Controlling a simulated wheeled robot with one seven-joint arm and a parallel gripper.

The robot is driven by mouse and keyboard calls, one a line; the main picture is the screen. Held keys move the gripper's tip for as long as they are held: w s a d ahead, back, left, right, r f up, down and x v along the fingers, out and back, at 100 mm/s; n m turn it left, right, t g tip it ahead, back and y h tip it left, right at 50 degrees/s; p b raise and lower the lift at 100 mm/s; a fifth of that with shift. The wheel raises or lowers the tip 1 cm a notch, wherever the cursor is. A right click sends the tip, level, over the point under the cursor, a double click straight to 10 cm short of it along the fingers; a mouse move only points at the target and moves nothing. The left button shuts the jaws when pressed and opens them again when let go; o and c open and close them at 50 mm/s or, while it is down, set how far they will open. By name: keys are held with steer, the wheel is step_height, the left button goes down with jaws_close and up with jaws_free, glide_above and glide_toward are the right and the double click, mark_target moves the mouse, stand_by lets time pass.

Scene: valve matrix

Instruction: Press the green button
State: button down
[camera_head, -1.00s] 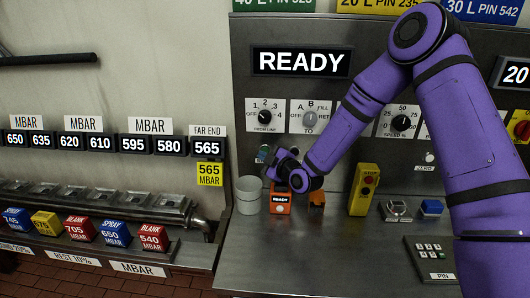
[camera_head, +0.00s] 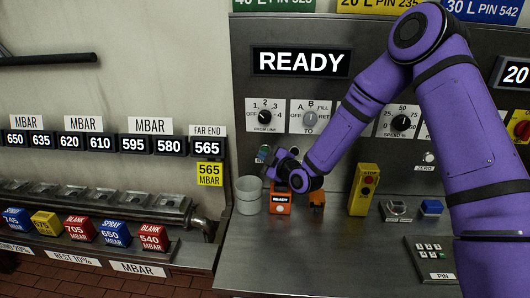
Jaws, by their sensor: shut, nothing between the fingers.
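A green button (camera_head: 263,153) shows at the panel's lower left, just left of my gripper, and is partly hidden by it. My gripper (camera_head: 271,168) is shut and empty, at the end of my purple arm. It is in front of the panel, close to the green button; I cannot tell whether it touches it. The black display (camera_head: 301,61) above reads READY.
An orange box (camera_head: 280,202) stands under my gripper, with a pale cup (camera_head: 249,196) left of it. A yellow box with a red STOP button (camera_head: 363,190) and a blue block (camera_head: 431,208) stand to the right.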

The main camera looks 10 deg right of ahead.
steer(key=shift+w, duration=0.15)
steer(key=shift+w+d, duration=0.1)
steer(key=shift+w, duration=0.2)
steer(key=shift+w+d, duration=0.1)
steer(key=shift+w, duration=0.35)
stand_by(0.9)
steer(key=shift+s, duration=0.85)
steer(key=shift+s+a, duration=0.2)
steer(key=shift+s, duration=0.65)
steer(key=shift+s+a, duration=0.25)
steer(key=shift+s, duration=0.55)
steer(key=shift+s+a, duration=0.2)
steer(key=shift+s, duration=0.65)
